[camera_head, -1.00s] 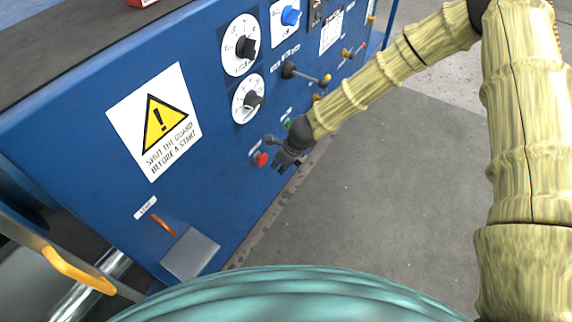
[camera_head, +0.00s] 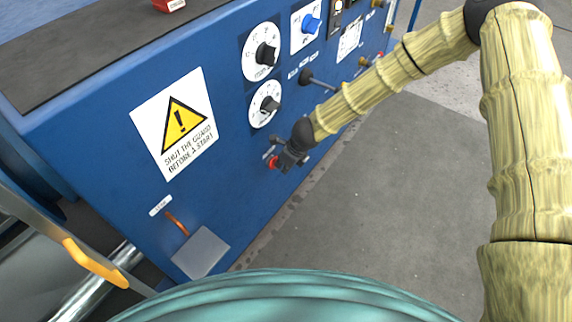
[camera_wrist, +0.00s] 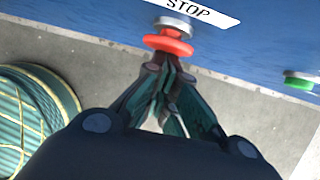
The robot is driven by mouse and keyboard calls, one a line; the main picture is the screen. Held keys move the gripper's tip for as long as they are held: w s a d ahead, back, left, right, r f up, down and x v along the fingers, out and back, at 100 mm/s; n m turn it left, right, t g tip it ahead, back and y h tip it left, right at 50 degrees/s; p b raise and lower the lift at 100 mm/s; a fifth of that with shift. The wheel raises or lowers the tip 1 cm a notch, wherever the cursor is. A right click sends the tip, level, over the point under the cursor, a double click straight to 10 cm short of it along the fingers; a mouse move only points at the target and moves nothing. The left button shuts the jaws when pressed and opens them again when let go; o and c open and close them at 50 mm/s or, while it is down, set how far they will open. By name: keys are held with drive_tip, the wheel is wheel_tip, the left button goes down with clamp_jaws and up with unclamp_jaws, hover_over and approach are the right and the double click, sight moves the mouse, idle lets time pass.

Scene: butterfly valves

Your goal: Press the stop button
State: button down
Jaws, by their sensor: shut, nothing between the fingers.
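The red stop button (camera_wrist: 168,43) sits on the blue panel below a white label reading STOP (camera_wrist: 195,10) in the wrist view. In the head view the red button (camera_head: 273,162) shows just left of my gripper (camera_head: 285,165), partly covered by it. My gripper is shut and empty, and in the wrist view its fingertips (camera_wrist: 172,68) are right at the button's front face. I cannot tell whether they touch it.
A green button (camera_wrist: 300,82) is to the right in the wrist view. On the blue panel (camera_head: 110,150) are dials (camera_head: 262,53), a lever (camera_head: 318,80) and a warning sign (camera_head: 174,123). Grey floor (camera_head: 400,170) lies open to the right.

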drive_tip(key=shift+w+a+r, duration=0.15)
drive_tip(key=shift+w+a, duration=0.1)
drive_tip(key=shift+a, duration=0.3)
drive_tip(key=s+d+r+p, duration=0.1)
drive_tip(key=s+d+r, duration=0.3)
drive_tip(key=d+r, duration=0.3)
wheel_tip(320, 180, up, 2)
drive_tip(key=shift+s, duration=0.4)
drive_tip(key=shift+s+f, duration=0.1)
idle(0.4)
